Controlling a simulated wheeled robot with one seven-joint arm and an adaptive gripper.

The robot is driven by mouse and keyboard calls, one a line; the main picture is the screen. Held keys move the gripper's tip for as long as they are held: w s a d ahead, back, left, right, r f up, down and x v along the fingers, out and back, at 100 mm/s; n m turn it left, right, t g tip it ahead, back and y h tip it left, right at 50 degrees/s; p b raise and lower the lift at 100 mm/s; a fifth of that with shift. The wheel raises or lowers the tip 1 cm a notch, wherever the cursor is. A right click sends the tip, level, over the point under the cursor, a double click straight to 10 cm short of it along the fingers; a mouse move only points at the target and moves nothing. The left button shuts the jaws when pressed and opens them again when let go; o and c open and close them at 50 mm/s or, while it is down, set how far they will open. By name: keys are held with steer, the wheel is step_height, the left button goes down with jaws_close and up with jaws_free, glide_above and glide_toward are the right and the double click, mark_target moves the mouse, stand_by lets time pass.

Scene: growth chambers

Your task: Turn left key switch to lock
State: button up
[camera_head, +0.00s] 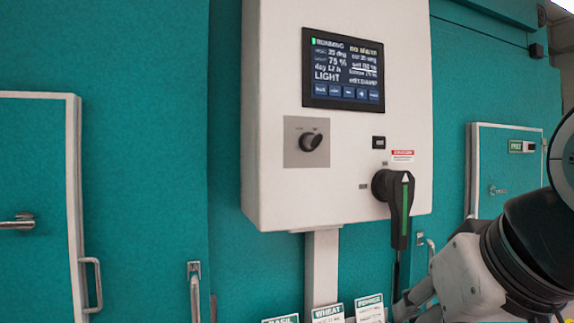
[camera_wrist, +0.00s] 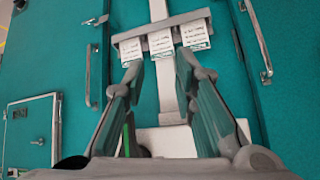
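The key switch (camera_head: 311,142) is a dark round knob on a grey square plate (camera_head: 292,153), on the left of the white control box (camera_head: 280,200). Its raised grip points up and to the right; the small labels above it are too small to read. My gripper is open and empty in the wrist view (camera_wrist: 160,70), its two fingers well apart. In the head view it is low at the bottom edge, below and right of the box, and mostly cut off. It is apart from the key switch, which I cannot make out in the wrist view.
A lit screen (camera_head: 343,69) is above the switch. Door handles (camera_head: 195,290) jut out on the left.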

steer(key=w+a+r+m+t+y+b, duration=0.1)
steer(key=w+a+r+t+y+b, duration=0.15)
steer(key=w+r+t+b, duration=0.45)
steer(key=m+t+y+b, duration=0.1)
steer(key=t+y+b, duration=0.1)
steer(key=b, duration=0.6)
glide_toward(322, 139)
steer(key=x, duration=1.1)
steer(key=shift+w+a, duration=0.15)
steer(key=shift+w, duration=0.1)
jaws_close()
